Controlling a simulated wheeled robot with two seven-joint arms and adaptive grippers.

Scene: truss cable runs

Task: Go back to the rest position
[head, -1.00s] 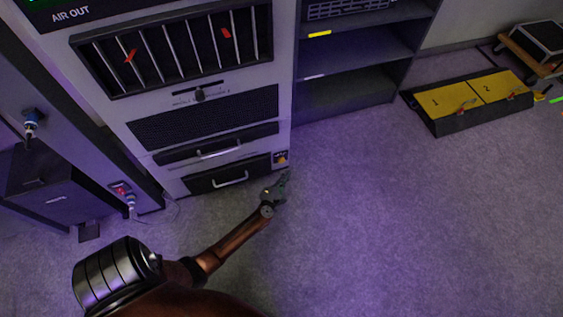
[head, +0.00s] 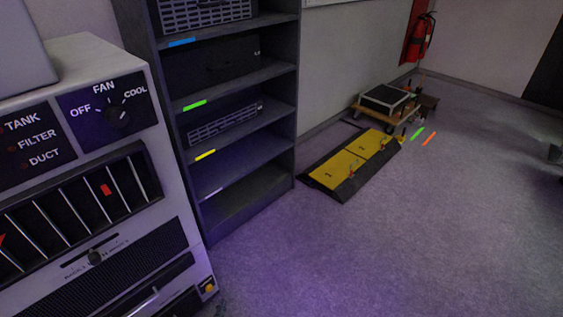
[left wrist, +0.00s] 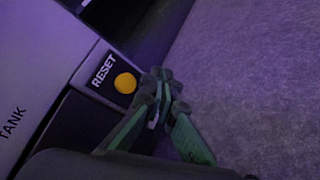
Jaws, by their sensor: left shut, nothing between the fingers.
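My left gripper (left wrist: 160,88) shows in the left wrist view. Its fingers are closed together with nothing between them. The fingertips are just right of a round yellow button (left wrist: 125,83) on a dark panel marked RESET. I cannot tell whether they touch the panel. The head view shows the same yellow button (head: 209,288) at the bottom right corner of the grey cooling unit (head: 180,225). My right gripper is in no view.
A dark shelf rack (head: 247,212) stands right of the unit. Yellow two-part panels in a black frame (head: 335,188) lie on the floor, with a low wooden cart (head: 388,103) behind. A fire extinguisher (head: 422,38) hangs at the back. The floor at right is clear.

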